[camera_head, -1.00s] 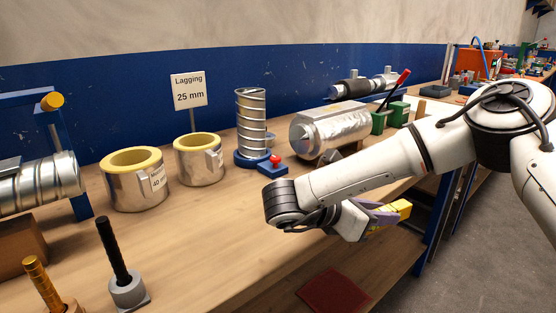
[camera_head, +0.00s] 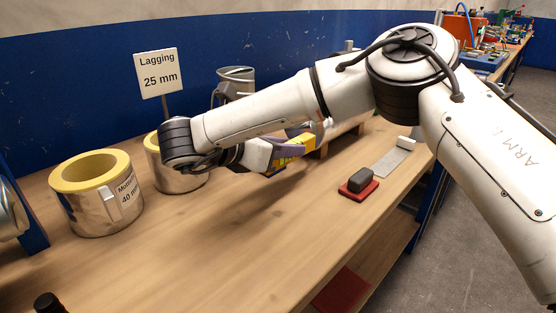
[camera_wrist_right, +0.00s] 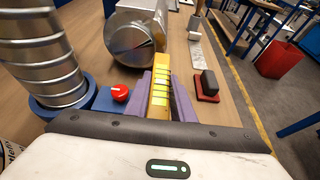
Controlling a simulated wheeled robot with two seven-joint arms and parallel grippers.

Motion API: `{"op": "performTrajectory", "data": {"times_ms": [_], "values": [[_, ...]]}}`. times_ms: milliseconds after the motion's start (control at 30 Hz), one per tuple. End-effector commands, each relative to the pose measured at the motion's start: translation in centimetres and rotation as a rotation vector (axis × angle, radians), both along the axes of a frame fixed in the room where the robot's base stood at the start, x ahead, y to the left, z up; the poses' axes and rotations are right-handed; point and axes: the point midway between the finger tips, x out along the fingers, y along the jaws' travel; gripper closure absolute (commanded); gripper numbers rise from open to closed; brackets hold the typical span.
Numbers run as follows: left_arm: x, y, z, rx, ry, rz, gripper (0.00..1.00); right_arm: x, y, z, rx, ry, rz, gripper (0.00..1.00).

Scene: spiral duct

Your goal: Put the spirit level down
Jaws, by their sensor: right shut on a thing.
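The spirit level is a yellow bar (camera_wrist_right: 160,92) between the purple fingers of my right gripper (camera_wrist_right: 161,98) in the wrist view. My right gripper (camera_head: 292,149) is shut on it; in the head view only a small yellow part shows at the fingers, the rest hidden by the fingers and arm. A shadow lies on the bench (camera_head: 225,235) in front of the gripper, which appears to be above the wood. How high the level is, I cannot tell. My left gripper is not in view.
A red pad with a dark block (camera_head: 357,184) and a grey strip (camera_head: 390,163) lie to the right. In the wrist view a spiral duct (camera_wrist_right: 35,50) stands left in a blue base with a red knob (camera_wrist_right: 120,92), near a silver cylinder (camera_wrist_right: 130,38).

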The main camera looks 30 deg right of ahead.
Motion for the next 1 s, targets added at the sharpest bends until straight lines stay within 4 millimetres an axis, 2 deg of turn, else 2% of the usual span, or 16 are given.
{"op": "performTrajectory", "data": {"times_ms": [167,267,500,733,867,900,1000], "values": [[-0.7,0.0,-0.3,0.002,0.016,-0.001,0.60,0.0,0.0,-2.1,-0.001,-0.002,-0.001,1.00],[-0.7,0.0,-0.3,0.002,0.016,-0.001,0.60,0.0,0.0,-2.8,-0.001,-0.002,-0.001,1.00],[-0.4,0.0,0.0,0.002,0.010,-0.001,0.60,0.0,0.0,-5.9,-0.001,-0.002,-0.001,1.00],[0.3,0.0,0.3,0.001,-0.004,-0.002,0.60,0.0,0.0,-6.0,-0.001,-0.004,-0.002,1.00],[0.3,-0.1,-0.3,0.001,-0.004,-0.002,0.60,0.0,0.0,-6.5,0.000,-0.004,-0.002,1.00],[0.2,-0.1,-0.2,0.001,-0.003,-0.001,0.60,0.0,0.0,-6.4,0.001,-0.003,-0.002,0.75],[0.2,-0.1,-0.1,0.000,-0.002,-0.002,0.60,0.0,0.0,-6.3,0.001,-0.003,-0.001,0.60]]}}
